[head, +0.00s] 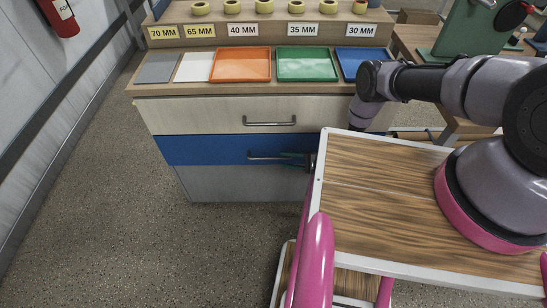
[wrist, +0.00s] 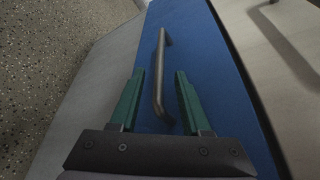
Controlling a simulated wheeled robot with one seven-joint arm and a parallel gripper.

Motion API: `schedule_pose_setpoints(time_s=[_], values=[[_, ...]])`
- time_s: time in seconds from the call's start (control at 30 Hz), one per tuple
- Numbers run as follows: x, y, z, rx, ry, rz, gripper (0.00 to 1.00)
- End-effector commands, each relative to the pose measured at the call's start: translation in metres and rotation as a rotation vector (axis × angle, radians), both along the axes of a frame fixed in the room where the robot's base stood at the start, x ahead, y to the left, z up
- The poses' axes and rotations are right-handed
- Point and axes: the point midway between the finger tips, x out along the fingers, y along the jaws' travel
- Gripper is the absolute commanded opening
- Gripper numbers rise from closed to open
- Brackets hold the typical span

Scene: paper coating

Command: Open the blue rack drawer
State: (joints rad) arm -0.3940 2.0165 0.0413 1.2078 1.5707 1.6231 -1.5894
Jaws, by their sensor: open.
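The blue drawer (head: 205,150) is the middle drawer of the rack, under a pale drawer and above a grey one. It looks shut, its front in line with the others. Its dark bar handle (head: 265,156) runs across the front. In the wrist view the blue front (wrist: 215,75) fills the middle, and the handle (wrist: 160,70) lies between the two green fingers of my gripper (wrist: 158,95). The fingers are apart on either side of the handle, and I see no clear contact. In the head view my gripper (head: 298,160) is partly hidden by my wooden top, at the handle's right end.
The pale upper drawer (head: 190,113) has its own handle (head: 270,122). Grey, white, orange, green and blue trays lie on the rack top, below rolls with size labels. Open floor (head: 110,220) lies left and in front. A red extinguisher (head: 60,15) hangs on the left wall.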

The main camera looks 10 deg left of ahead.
Motion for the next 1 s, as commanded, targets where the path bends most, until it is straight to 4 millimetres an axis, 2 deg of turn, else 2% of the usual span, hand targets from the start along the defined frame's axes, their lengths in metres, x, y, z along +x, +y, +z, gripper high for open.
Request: schedule_pose_setpoints(time_s=[0.1,0.33,0.73,0.8,0.87,1.0], values=[[0.001,0.024,-0.005,0.002,-0.003,0.004,0.47],[0.004,0.053,-0.011,0.001,-0.003,0.002,0.47],[0.006,0.06,-0.013,0.001,0.0,-0.001,0.47],[0.006,0.06,-0.013,0.001,0.0,-0.001,0.2],[0.006,0.06,-0.013,0.001,0.0,-0.001,0.0],[0.006,0.06,-0.012,0.001,0.0,-0.001,0.0]])
